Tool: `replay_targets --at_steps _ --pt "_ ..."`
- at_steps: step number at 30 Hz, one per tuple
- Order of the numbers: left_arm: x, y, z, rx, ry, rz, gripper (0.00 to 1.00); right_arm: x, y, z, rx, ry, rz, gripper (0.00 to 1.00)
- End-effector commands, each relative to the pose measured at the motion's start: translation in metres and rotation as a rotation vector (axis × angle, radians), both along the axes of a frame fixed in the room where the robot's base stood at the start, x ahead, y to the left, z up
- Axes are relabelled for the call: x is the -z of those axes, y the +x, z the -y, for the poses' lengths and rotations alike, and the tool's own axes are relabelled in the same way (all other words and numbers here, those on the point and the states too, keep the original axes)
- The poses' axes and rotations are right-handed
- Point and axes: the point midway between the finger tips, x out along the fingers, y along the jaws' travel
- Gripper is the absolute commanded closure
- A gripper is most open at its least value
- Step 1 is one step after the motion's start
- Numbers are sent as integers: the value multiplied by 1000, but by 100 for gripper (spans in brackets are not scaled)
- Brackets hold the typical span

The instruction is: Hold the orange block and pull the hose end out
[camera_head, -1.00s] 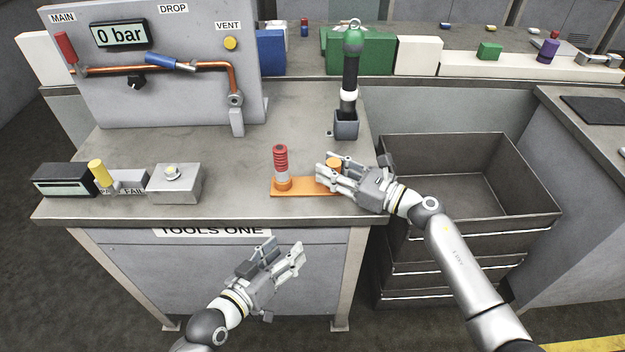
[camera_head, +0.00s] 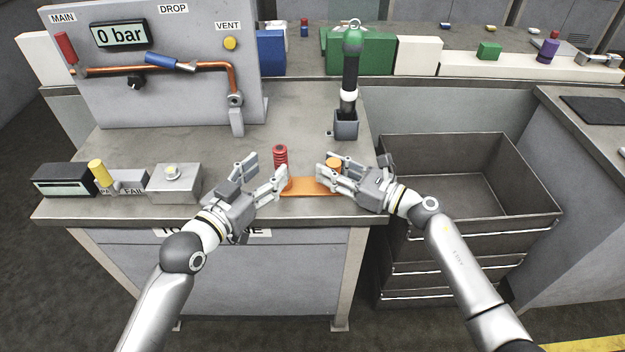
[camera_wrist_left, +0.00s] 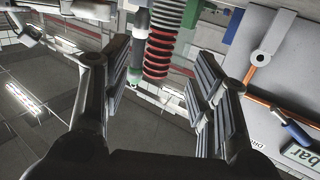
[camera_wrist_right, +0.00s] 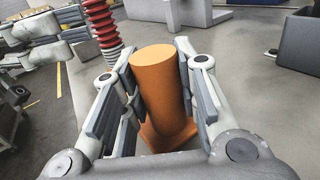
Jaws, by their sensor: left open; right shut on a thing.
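The orange block (camera_head: 310,187) is a flat base on the bench with an orange cylindrical post (camera_wrist_right: 160,85) at its right end. My right gripper (camera_head: 326,172) is shut on that post, one finger on each side of it in the right wrist view. The red ribbed hose end (camera_head: 280,157) stands upright at the base's left end; its lower part is hidden by my left gripper in the head view. My left gripper (camera_head: 268,172) is open beside the hose end. In the left wrist view the red hose (camera_wrist_left: 160,40) shows beyond and between the open fingers, apart from them.
A grey box with a button (camera_head: 173,183) and a black display (camera_head: 65,180) stand left on the bench. Behind is the gauge panel (camera_head: 165,105) reading 0 bar. A black tool with a green top (camera_head: 350,80) stands in a holder. An open bin (camera_head: 450,215) is at right.

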Motion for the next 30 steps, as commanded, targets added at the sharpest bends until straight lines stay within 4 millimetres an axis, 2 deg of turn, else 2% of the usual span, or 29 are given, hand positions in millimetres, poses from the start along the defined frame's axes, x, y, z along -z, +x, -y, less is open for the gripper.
replay_targets --at_steps 6,12,24,30 --pt "2 27 16 1 0 0 46 3 -1 0 -1 -3 -3 100" --pt "4 42 25 1 -1 -1 46 3 -1 0 0 -2 -4 100" --pt "4 46 28 1 -1 -1 46 3 0 0 0 -2 -4 100" --pt "4 46 27 1 -1 -1 71 3 -1 0 0 -2 -4 100"
